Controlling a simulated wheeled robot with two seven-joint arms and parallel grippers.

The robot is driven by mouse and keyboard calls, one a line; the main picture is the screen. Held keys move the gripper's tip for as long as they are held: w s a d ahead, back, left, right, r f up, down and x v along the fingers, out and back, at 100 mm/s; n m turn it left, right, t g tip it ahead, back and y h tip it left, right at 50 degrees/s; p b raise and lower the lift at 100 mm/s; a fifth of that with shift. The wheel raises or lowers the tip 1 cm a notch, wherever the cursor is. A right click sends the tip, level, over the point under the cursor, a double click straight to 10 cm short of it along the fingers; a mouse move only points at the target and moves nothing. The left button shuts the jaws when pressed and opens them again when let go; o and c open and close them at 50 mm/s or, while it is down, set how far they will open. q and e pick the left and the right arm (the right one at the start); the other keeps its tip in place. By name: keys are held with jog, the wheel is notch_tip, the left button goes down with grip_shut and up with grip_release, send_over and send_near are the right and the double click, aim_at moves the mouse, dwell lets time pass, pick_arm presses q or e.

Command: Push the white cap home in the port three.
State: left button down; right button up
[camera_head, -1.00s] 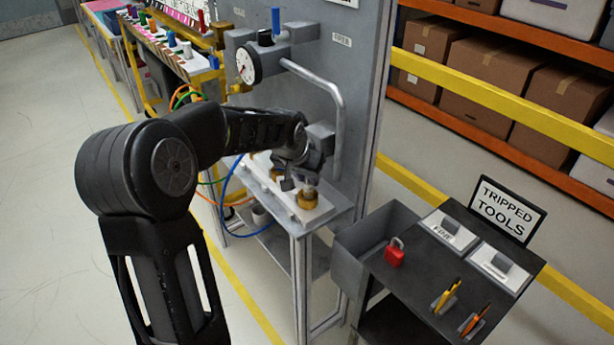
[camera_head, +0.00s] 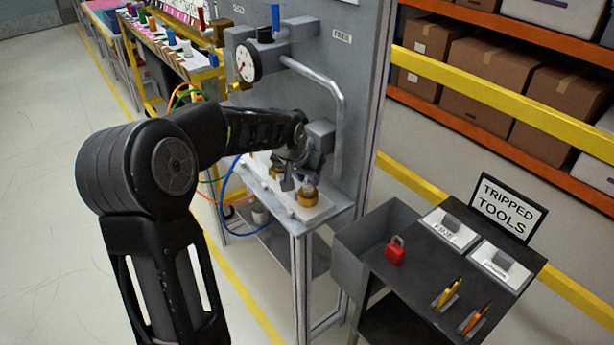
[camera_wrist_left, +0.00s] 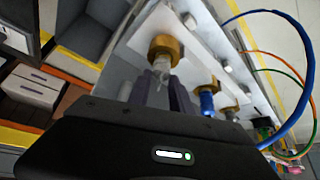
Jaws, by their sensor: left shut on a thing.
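My left gripper (camera_head: 298,181) reaches down over the small ledge of the grey panel stand. It is shut on a pale white cap (camera_wrist_left: 160,66), which shows between its fingers in the left wrist view. The cap is at the mouth of a brass port (camera_head: 307,197), the one at the ledge's near right end. The port also shows in the left wrist view (camera_wrist_left: 164,46). The cap is in line with the port, but I cannot tell how deep it sits. No port number is readable. My right gripper is in neither view.
Beside the port, the ledge holds a blue-topped fitting (camera_wrist_left: 207,101) and other fittings. Blue (camera_head: 229,190), orange and green hoses hang at the left. A bent grey pipe (camera_head: 330,88) and a gauge (camera_head: 245,62) are above. A dark tool cart (camera_head: 425,275) stands at the right.

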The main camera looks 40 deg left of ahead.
pick_arm(q)
jog(key=shift+f, duration=0.25)
dwell(0.3)
jog(key=c, duration=1.1)
grip_release()
jog(key=shift+r, duration=0.15)
jog(key=b+v, duration=0.1)
jog(key=v, duration=0.6)
jog(key=shift+s+r, duration=0.2)
